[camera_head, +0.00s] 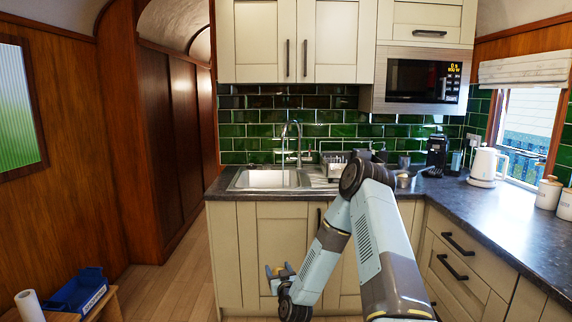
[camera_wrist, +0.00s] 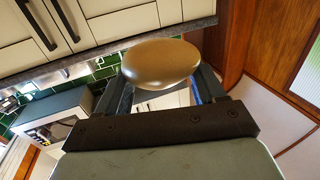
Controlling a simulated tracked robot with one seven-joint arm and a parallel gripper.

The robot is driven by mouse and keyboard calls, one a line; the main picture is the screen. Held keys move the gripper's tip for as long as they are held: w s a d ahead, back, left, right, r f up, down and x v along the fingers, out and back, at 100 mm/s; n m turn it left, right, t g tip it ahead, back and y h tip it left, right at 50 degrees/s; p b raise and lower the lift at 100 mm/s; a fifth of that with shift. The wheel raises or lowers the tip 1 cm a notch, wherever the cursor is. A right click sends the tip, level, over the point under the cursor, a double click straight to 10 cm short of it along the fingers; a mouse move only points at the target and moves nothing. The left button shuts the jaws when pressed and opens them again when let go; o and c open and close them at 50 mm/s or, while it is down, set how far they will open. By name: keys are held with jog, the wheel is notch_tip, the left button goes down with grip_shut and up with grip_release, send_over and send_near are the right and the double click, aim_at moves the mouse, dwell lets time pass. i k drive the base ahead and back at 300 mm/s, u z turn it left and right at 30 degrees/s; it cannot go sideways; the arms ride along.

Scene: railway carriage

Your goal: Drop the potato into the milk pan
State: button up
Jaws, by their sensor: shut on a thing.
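The potato (camera_wrist: 160,62) is a smooth tan oval in the wrist view, held between the two dark fingers of my gripper (camera_wrist: 165,84). In the head view my gripper (camera_head: 279,271) hangs low in front of the cream cabinet doors, below the counter edge; the potato is too small there to make out clearly. A small silvery pot (camera_head: 404,181), possibly the milk pan, stands on the counter just right of my arm's elbow, above and to the right of my gripper. My arm hides part of the counter around it.
The dark counter (camera_head: 500,212) runs along the back and right, with a sink (camera_head: 270,179), dish rack (camera_head: 335,163), coffee machine (camera_head: 437,155) and white kettle (camera_head: 486,166). A blue bin (camera_head: 80,293) and paper roll (camera_head: 29,306) stand at lower left. Floor left of the cabinets is clear.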

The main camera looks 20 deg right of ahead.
aim_at(409, 185)
jog(key=z, duration=0.55)
jog(key=i, duration=1)
jog(key=z, duration=0.35)
